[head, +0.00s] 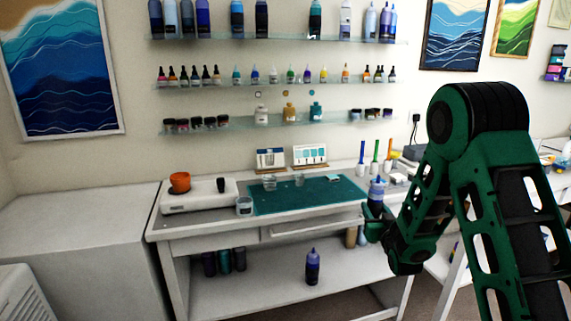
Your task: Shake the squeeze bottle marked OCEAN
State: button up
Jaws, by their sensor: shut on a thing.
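My gripper (373,220) is raised in front of the right part of the workbench, at the end of my green and black arm.
Glass wall shelves (215,128) hold several bottles and jars. A white cabinet (75,230) stands left.

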aim_at(379, 192)
notch_tip(379, 192, up, 7)
jog(key=shift+s+f, duration=0.1)
jog(key=shift+s, duration=0.05)
jog(key=f, duration=0.6)
jog(key=shift+w+f, duration=0.2)
jog(key=shift+s+r, duration=0.15)
jog(key=shift+r, duration=0.05)
notch_tip(379, 192, up, 6)
jog(key=shift+r, duration=0.15)
jog(key=shift+f, duration=3.35)
jog(key=shift+r, duration=0.2)
